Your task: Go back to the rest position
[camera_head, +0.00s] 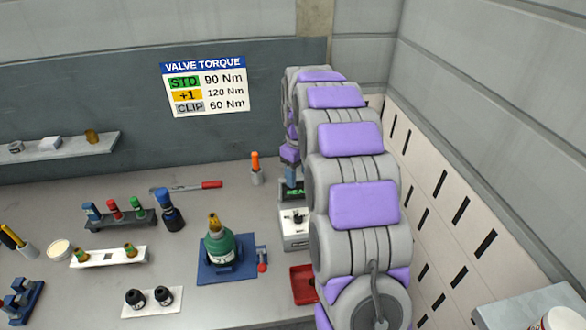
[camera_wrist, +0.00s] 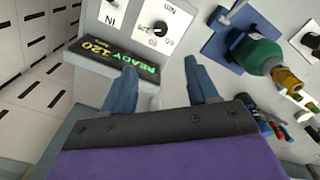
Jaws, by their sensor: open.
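My gripper shows in the wrist view (camera_wrist: 162,88) with its two blue-grey fingers apart and nothing between them. It is near a white tester box (camera_wrist: 135,22) whose display (camera_wrist: 110,60) reads "READY 120". In the head view my arm reaches along the right side of the bench, and the gripper's fingertips are mostly hidden behind it. The tester (camera_head: 296,240) stands just below the end of the arm there. A green cylinder with a brass valve (camera_head: 217,248) stands upright on a blue base plate (camera_head: 212,279), left of the tester.
A red tray (camera_head: 303,284) lies beside my arm. A torque wrench (camera_head: 190,187), an orange-topped tool (camera_head: 256,168), a rack of coloured cylinders (camera_head: 120,222) and a white valve tray (camera_head: 108,257) are on the bench (camera_head: 190,303). A slotted wall (camera_head: 440,195) stands close at right.

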